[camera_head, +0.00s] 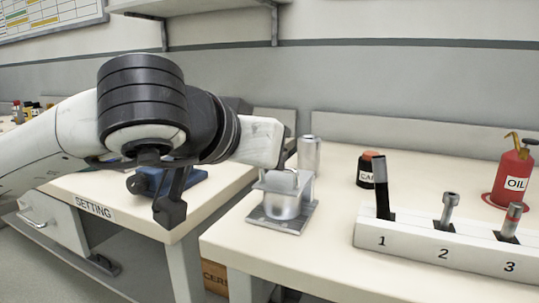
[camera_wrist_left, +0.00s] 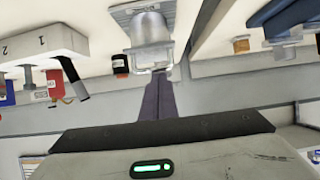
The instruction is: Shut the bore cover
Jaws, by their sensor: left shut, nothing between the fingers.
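A silver cylinder in a metal fixture (camera_head: 283,207) stands on a square base plate near the table's left end. A pale flat piece and a frame sit at its top; I cannot tell clearly which part is the bore cover or how far it is open. The fixture also shows at the top of the upside-down left wrist view (camera_wrist_left: 150,28). My left gripper (camera_head: 286,158) is above the fixture, its fingers mostly hidden behind its pale body. In the wrist view its dark fingers (camera_wrist_left: 158,80) are together and empty, pointing toward the fixture's frame. Contact is unclear. My right gripper is out of view.
A silver canister (camera_head: 309,153) stands just behind the fixture. To the right are a dark jar with an orange lid (camera_head: 370,168), a numbered block (camera_head: 410,243) holding tools, and a red oil can (camera_head: 514,170). A gap separates this table from the SETTING bench (camera_head: 130,205).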

